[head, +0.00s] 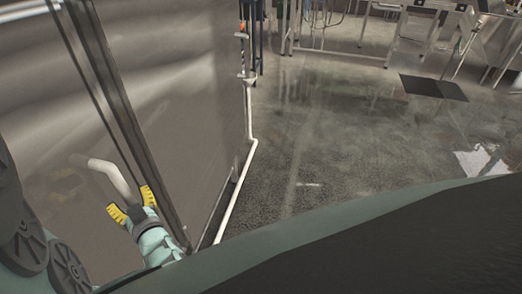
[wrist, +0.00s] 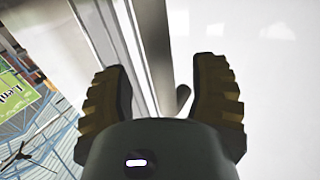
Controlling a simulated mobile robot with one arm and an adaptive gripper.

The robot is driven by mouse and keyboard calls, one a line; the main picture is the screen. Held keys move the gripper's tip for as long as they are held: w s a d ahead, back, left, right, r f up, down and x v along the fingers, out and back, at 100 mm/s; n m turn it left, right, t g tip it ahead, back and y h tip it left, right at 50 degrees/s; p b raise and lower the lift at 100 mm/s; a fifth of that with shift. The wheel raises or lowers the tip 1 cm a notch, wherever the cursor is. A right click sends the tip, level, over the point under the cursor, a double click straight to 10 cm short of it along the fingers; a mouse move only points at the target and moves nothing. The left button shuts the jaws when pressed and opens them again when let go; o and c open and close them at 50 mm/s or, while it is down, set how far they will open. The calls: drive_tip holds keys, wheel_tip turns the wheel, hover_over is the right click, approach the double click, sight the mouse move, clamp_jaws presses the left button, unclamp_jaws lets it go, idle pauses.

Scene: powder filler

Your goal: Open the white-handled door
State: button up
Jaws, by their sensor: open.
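The white handle (head: 105,168) is a bent bar on a glossy grey-brown door panel (head: 40,90) at the left of the head view. My gripper (head: 132,204) has yellow fingers, spread apart, just by the handle's lower right end. In the wrist view my gripper (wrist: 161,75) is open, with a pale panel (wrist: 265,75) and a dark strip (wrist: 155,50) beyond the fingers. A small grey piece (wrist: 182,97) shows between the fingers; I cannot tell whether it is the handle. I see no clear contact with the handle.
A dark upright frame edge (head: 118,105) runs right beside my gripper, with another large panel (head: 185,90) to its right. A white pipe (head: 240,180) follows that panel's edge. Open grey floor (head: 335,125) lies to the right, with metal frames (head: 345,45) at the back.

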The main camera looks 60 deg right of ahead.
sight(127, 195)
drive_tip(key=shift+x, duration=1.85)
drive_tip(key=shift+c, duration=0.2)
clamp_jaws()
